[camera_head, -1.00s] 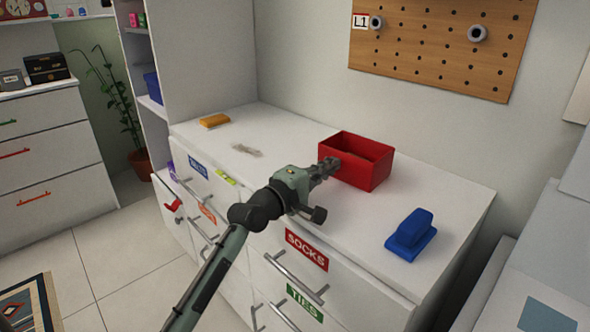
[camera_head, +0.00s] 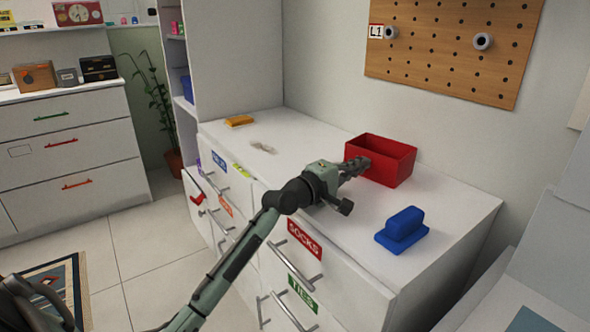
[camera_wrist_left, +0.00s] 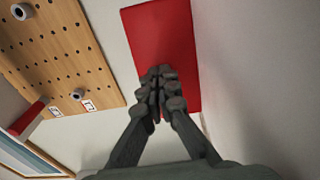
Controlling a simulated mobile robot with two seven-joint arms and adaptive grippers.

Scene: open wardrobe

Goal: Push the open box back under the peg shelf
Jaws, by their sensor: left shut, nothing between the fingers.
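The open red box (camera_head: 404,171) stands upright on the white dresser top, close to the back wall and below the pegboard. Its front and left sides face me, and its inside looks empty. The wooden peg shelf (camera_head: 450,55) hangs on the wall above, with two grey pegs and an L1 label. My left gripper (camera_head: 362,164) is shut and empty, its tips at the box's near side. In the left wrist view the shut fingers (camera_wrist_left: 160,75) overlap the red face (camera_wrist_left: 165,40) of the box. Whether they touch it cannot be told.
A blue block-shaped item (camera_head: 403,231) lies on the dresser top (camera_head: 330,140) to the right. A yellow item (camera_head: 239,121) and a small pale item (camera_head: 263,147) lie at the left. Labelled drawers with handles front the dresser. A low white unit adjoins at the right.

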